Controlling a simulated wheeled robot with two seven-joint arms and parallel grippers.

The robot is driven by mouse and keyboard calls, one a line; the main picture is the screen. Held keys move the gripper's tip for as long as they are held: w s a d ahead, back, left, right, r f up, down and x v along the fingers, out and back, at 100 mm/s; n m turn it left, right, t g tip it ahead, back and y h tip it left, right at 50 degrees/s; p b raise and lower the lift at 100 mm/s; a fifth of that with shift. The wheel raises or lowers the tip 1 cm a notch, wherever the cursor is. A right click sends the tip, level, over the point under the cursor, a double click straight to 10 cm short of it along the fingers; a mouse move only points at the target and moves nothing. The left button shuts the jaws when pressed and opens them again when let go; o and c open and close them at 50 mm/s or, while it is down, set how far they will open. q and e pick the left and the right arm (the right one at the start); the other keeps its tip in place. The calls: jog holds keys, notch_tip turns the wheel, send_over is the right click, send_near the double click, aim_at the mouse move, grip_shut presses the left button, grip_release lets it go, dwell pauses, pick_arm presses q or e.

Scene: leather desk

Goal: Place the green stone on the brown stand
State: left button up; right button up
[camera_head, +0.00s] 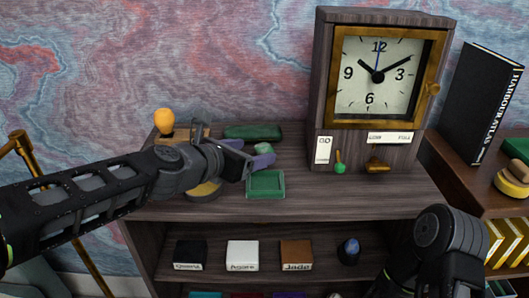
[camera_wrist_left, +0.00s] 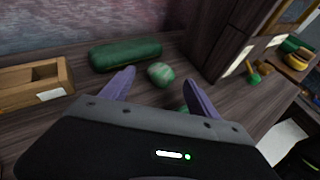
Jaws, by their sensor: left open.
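The green stone (camera_head: 264,148) is a pale, marbled lump on the wooden desk top. It also shows in the left wrist view (camera_wrist_left: 160,74), just beyond and between the fingertips. My left gripper (camera_head: 254,153) is open, with its purple fingers spread near the stone. I cannot tell whether they touch it. The brown stand (camera_head: 296,250) is a small block labelled "Jade" on the shelf below the desk top, with nothing seen on it. The right gripper is not in view; only part of my right arm shows at lower right.
A white stand (camera_head: 242,252) and a black stand (camera_head: 189,253) share the shelf, with a dark blue egg-shaped object (camera_head: 349,249). A green tray (camera_head: 265,185) and dark green roll (camera_head: 253,131) lie near the gripper. A clock (camera_head: 377,75) stands right; a wooden box (camera_wrist_left: 32,86) is left.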

aim_at(259, 151)
pick_arm(q)
jog(key=x, duration=0.4)
jog(key=shift+f+b, duration=0.2)
jog(key=shift+b, duration=0.2)
grip_shut()
dwell(0.7)
